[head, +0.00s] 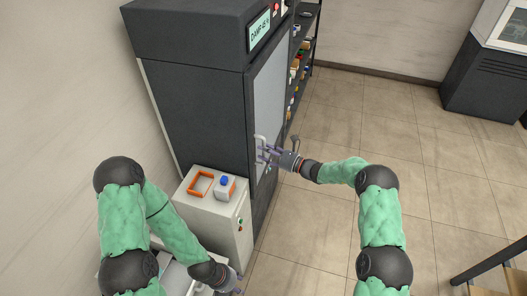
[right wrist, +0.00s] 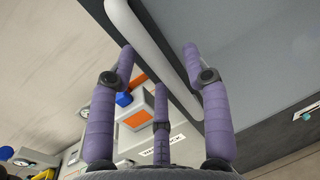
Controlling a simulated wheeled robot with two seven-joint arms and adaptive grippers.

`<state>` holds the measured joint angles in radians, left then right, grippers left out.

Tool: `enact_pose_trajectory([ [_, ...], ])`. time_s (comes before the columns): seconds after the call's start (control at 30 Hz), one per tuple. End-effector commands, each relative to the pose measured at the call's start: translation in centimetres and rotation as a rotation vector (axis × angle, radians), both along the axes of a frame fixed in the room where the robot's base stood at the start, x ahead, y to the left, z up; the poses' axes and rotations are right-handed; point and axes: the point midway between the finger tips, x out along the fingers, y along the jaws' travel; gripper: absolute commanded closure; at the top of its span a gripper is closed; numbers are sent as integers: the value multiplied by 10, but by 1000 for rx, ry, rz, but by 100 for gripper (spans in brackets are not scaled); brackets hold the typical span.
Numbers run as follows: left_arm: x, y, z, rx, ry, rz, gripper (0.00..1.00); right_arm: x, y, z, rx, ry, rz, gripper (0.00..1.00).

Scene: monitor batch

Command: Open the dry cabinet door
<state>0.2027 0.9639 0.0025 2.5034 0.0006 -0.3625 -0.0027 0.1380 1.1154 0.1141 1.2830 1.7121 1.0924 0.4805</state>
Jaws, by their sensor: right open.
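The dry cabinet (head: 190,70) is a tall dark grey unit against the left wall. Its door (head: 268,90) has a pale grey panel and looks shut. The light, upright bar handle (head: 260,150) is on the door's lower part. My right gripper (head: 268,156) is at the handle with its fingers spread. In the right wrist view, the handle (right wrist: 155,50) runs between the open fingers (right wrist: 158,62); I cannot tell whether they touch it. My left gripper (head: 238,284) is low, at the bottom edge of the head view, away from the door; its finger opening is unclear.
A light grey box unit (head: 208,216) with an orange frame (head: 201,184) and a blue-topped item (head: 225,187) stands in front of the cabinet. A shelf rack (head: 303,50) stands behind it. The tiled floor (head: 350,115) to the right is clear.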

Motion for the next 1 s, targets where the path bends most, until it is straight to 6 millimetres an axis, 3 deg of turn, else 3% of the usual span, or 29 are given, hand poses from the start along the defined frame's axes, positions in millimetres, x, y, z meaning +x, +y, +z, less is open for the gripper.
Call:
enact_pose_trajectory([
  [0.43, 0, 0, -1, 0, 0, 0, 60, 5, 10, 0, 0, -1, 0, 51],
  [0.47, 0, 0, -1, 0, 0, 0, 60, 5, 10, 0, 0, -1, 0, 57],
  [0.6, 0, 0, -1, 0, 0, 0, 60, 5, 9, 0, 0, -1, 0, 97],
  [0.63, 0, 0, -1, 0, 0, 0, 60, 5, 9, 0, 0, -1, 0, 100],
  [0.87, 0, 0, -1, 0, -1, 0, 60, 5, 7, 0, 0, -1, 1, 100],
  [1.0, 0, 0, -3, 0, 0, 0, 60, 1, -7, 0, -2, -1, 9, 100],
])
